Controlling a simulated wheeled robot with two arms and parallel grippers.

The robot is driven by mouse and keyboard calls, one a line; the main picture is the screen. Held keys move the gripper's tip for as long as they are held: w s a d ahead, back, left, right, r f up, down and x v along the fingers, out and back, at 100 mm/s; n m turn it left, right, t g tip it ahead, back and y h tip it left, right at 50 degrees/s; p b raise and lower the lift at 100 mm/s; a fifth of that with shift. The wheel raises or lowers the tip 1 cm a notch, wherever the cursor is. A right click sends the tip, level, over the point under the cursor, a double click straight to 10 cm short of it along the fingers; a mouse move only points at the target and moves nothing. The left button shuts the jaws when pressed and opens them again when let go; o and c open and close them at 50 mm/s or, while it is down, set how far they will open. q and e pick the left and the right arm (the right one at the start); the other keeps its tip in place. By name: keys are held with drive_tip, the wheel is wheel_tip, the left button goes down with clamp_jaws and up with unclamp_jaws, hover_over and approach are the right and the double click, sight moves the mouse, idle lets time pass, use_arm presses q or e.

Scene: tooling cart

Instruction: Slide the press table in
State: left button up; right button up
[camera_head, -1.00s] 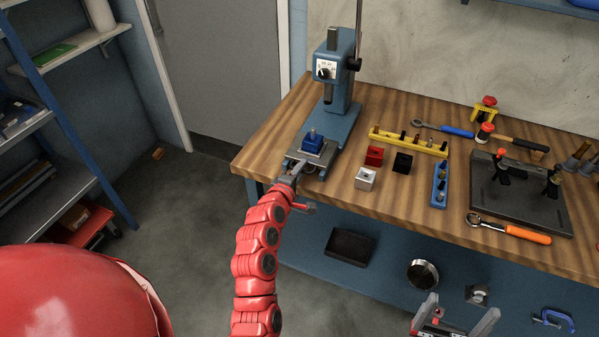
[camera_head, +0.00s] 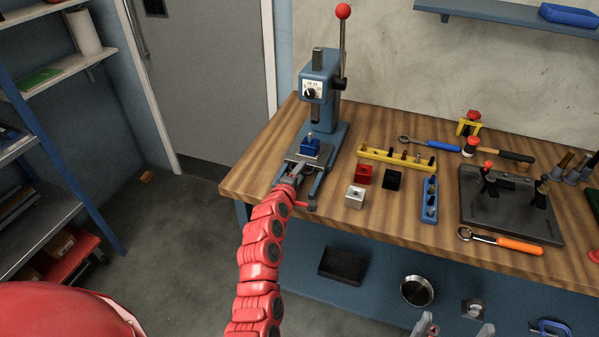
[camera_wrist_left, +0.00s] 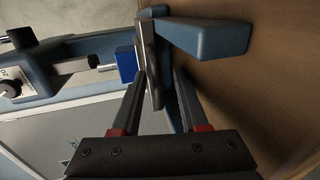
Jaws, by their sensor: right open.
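The blue press (camera_head: 320,88) stands at the bench's left back. Its grey press table (camera_head: 322,158) carries a blue block (camera_head: 311,147), in front of and below the ram. My left gripper (camera_head: 288,182) is at the front edge of the press table. In the left wrist view, the table plate (camera_wrist_left: 154,90) is edge-on between the left gripper's fingers (camera_wrist_left: 161,76). The fingers stand apart, with a gap on the right of the plate. Contact on the left is hard to tell. My right gripper (camera_head: 455,331) is open and empty at the bottom edge, partly cut off.
Red (camera_head: 363,175), silver (camera_head: 355,197) and black (camera_head: 391,180) blocks lie right of the press, near a yellow rack (camera_head: 397,158) and a blue rack (camera_head: 429,200). A dark plate (camera_head: 510,215) and wrenches lie further right. The press lever (camera_head: 342,45) rises upright.

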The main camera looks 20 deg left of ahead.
use_arm(q)
drive_tip(key=shift+s+d+f, duration=0.1)
drive_tip(key=shift+s+f, duration=0.05)
drive_tip(key=shift+s, duration=0.25)
drive_tip(key=b+v, duration=0.2)
drive_tip(key=v, duration=1.4)
drive_tip(key=shift+s+r+b, duration=0.25)
drive_tip(key=shift+s+b, duration=0.05)
drive_tip(key=shift+b, duration=0.05)
drive_tip(key=shift+c, duration=0.3)
